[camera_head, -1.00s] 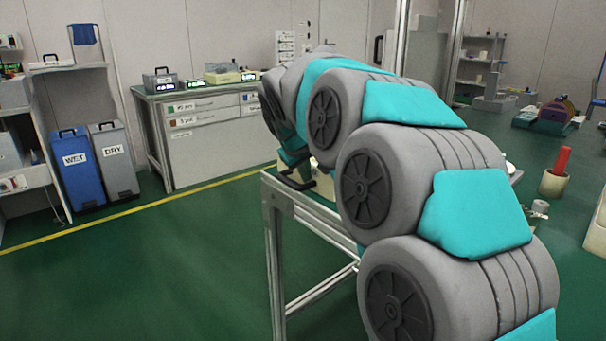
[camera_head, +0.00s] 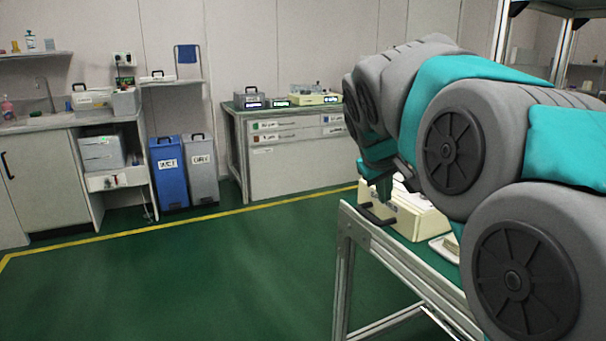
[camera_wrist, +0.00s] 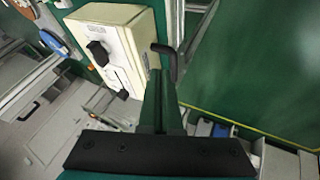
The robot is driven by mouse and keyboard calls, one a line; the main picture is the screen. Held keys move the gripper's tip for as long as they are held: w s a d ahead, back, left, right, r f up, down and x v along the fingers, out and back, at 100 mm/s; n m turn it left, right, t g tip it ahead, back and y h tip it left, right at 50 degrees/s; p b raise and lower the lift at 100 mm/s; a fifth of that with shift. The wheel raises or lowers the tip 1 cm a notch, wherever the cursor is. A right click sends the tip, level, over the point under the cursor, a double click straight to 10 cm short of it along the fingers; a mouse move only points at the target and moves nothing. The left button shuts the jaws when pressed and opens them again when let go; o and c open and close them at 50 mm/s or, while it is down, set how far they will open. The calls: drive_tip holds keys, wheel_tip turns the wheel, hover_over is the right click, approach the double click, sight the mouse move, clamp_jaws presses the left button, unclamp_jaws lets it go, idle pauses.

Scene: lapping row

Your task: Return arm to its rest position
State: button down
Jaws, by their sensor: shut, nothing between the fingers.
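My arm, grey with teal covers, fills the right of the head view and bends down at its far end. My gripper (camera_head: 382,190) hangs close to the black handle of a cream box (camera_head: 418,222) on the bench corner. In the wrist view my gripper (camera_wrist: 158,78) shows its fingers together, with nothing between them. The cream box (camera_wrist: 118,42) with a dark knob is beside the fingers there. Its black handle (camera_wrist: 170,62) lies just past the fingertips; I cannot tell whether they touch.
The box stands on an aluminium-framed bench (camera_head: 346,240). A cabinet bench (camera_head: 290,165) with devices stands at the back. A blue bin (camera_head: 168,180) and a grey bin (camera_head: 202,180) stand left of it. Green floor (camera_head: 200,280) is open at the left, crossed by a yellow line.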

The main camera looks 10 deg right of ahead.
drive_tip(key=s+a+f+g+y, duration=0.1)
drive_tip(key=s+a+f+g, duration=0.1)
drive_tip(key=s+f, duration=0.6)
drive_tip(key=s+a+f+m+g+y, duration=0.1)
drive_tip(key=s+a+f+g, duration=0.2)
drive_tip(key=s+f, duration=0.5)
drive_tip(key=s+a+f+m+g+y, duration=0.1)
drive_tip(key=s+a+f, duration=0.3)
drive_tip(key=s, duration=1.5)
wheel_tip(320, 180, down, 4)
drive_tip(key=shift+s+f+g+y, duration=0.1)
drive_tip(key=shift+s+g+y, duration=0.35)
drive_tip(key=shift+g, duration=0.45)
drive_tip(key=shift+w, duration=0.1)
